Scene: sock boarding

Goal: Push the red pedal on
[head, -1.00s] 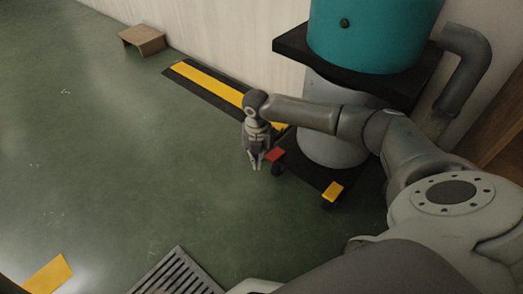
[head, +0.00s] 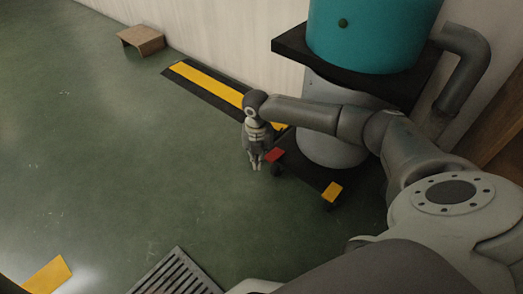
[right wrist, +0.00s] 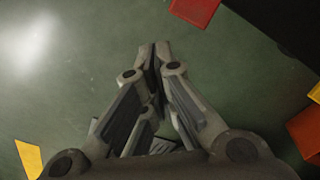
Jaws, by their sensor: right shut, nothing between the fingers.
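The red pedal (head: 275,155) sits at the left front corner of the dark base of the teal machine, low over the floor. It also shows at the top of the right wrist view (right wrist: 195,10), partly cut off by the frame edge. My right gripper (head: 255,167) points down just left of the red pedal and does not appear to touch it. In the right wrist view its fingers (right wrist: 156,55) are closed together with nothing between them. A yellow pedal (head: 332,191) is on the same base, to the right. My left gripper is not in view.
The teal machine (head: 370,35) stands on a grey column with a black shelf. A yellow-and-black strip (head: 215,87) runs along the wall. A brown step (head: 142,40) is at the back left. A floor grate (head: 175,275) lies at the bottom. The green floor on the left is clear.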

